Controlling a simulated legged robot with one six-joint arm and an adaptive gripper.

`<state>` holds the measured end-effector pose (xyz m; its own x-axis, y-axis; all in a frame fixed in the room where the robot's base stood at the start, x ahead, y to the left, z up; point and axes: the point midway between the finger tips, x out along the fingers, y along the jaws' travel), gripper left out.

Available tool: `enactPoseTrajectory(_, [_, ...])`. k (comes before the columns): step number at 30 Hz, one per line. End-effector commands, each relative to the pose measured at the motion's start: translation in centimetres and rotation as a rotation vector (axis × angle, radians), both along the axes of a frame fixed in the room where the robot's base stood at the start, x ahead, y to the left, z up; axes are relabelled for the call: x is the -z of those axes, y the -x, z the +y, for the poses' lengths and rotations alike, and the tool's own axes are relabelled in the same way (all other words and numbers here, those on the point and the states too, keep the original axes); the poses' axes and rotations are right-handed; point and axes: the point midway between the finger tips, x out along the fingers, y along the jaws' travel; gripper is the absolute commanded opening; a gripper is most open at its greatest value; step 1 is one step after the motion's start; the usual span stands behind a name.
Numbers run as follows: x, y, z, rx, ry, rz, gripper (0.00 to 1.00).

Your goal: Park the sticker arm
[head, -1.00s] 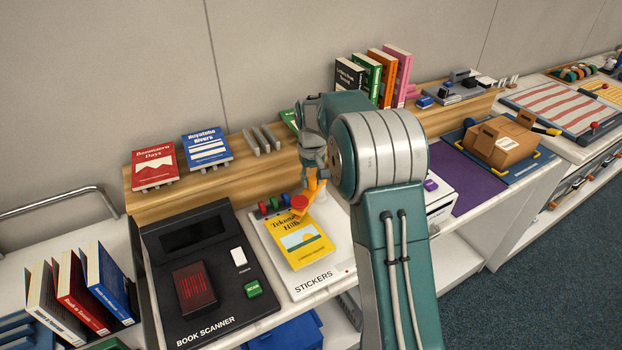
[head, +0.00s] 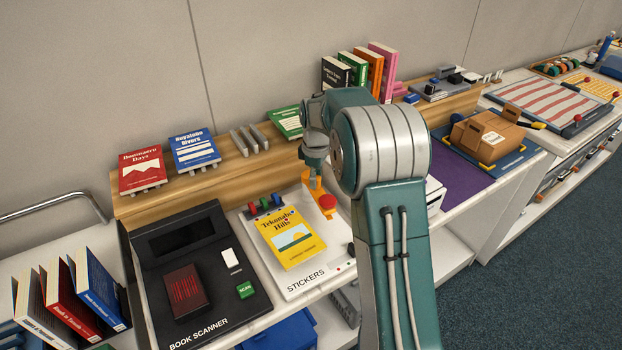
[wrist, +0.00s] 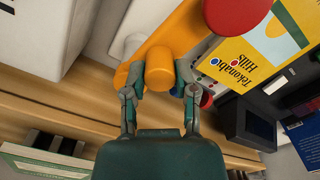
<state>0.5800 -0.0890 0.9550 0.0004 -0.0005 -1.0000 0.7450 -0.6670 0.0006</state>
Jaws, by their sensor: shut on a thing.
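The orange sticker arm (head: 308,182) with its round red pad (head: 327,202) is at the back right of the white STICKERS board (head: 325,277). The pad is to the right of the yellow Tekonabe Hills book (head: 290,240), clear of its cover. In the wrist view, the sticker arm's orange knob (wrist: 160,66) is between the fingers of my gripper (wrist: 160,88), which is shut on it. The red pad (wrist: 234,10) and the yellow book (wrist: 258,50) also show there. In the head view, my gripper is partly hidden behind my arm.
Red, green and blue stampers (head: 265,203) stand behind the yellow book. The black book scanner (head: 200,315) is to the left. A wooden shelf (head: 225,180) with books runs along the back. A purple mat (head: 462,182) and a cardboard box (head: 488,135) are to the right.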

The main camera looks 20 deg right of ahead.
Motion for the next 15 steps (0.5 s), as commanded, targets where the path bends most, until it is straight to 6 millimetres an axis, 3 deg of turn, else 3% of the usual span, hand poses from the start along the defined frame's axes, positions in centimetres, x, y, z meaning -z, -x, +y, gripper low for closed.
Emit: enactPoseTrajectory(15, [0.28,-0.03,-0.86,-0.154,0.0,0.005,0.0])
